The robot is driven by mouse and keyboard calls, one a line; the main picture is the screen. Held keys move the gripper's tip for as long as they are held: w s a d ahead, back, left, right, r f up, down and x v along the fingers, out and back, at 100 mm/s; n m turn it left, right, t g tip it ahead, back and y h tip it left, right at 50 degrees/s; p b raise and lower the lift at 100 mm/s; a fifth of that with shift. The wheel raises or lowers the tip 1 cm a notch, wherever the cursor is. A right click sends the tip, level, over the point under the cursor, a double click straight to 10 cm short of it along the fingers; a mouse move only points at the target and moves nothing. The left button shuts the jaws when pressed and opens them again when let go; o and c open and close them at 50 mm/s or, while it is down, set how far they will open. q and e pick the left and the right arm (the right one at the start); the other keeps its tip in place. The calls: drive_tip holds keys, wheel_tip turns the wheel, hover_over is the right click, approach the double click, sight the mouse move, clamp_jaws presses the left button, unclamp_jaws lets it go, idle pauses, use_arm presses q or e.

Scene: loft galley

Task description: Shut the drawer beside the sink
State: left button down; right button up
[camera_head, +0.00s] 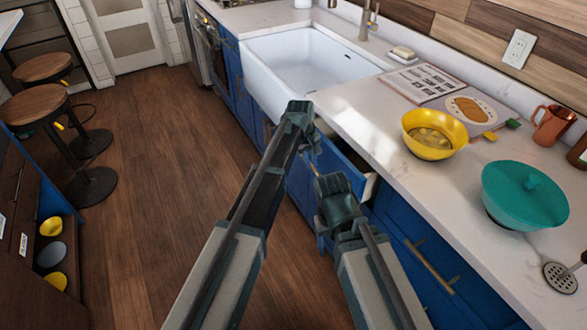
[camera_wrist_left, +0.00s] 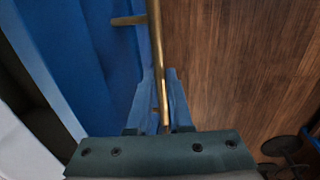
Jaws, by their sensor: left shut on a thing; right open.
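The blue drawer (camera_head: 340,163) beside the sink (camera_head: 305,62) stands partly open, with a pale inner edge showing below the counter. My left gripper (camera_head: 303,122) is in front of the drawer in the head view. In the left wrist view, its fingers (camera_wrist_left: 160,88) are shut on the long brass drawer handle (camera_wrist_left: 155,35), which runs between them along the blue drawer front (camera_wrist_left: 90,65). My right gripper (camera_head: 330,187) is lower, in front of the cabinets, open; its fingertips are hard to make out. My arms hide part of the drawer front.
Stools (camera_head: 42,105) stand far left. The wooden floor (camera_head: 150,140) between is clear.

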use_arm(q)
drive_tip(key=shift+w+d, duration=0.55)
drive_tip(key=shift+d, duration=0.3)
drive_tip(key=shift+w+d, duration=0.5)
drive_tip(key=shift+d, duration=0.3)
drive_tip(key=c, duration=0.8)
unclamp_jaws()
drive_tip(key=shift+c, duration=0.2)
wheel_tip(320, 180, up, 14)
drive_tip(key=p, duration=1.4)
hover_over(322, 166)
drive_tip(key=s+a, duration=0.2)
drive_tip(key=a, duration=0.1)
drive_tip(key=shift+f, duration=0.2)
use_arm(e)
wheel_tip(322, 166, up, 14)
drive_tip(key=shift+f, duration=0.2)
drive_tip(key=shift+c, duration=0.2)
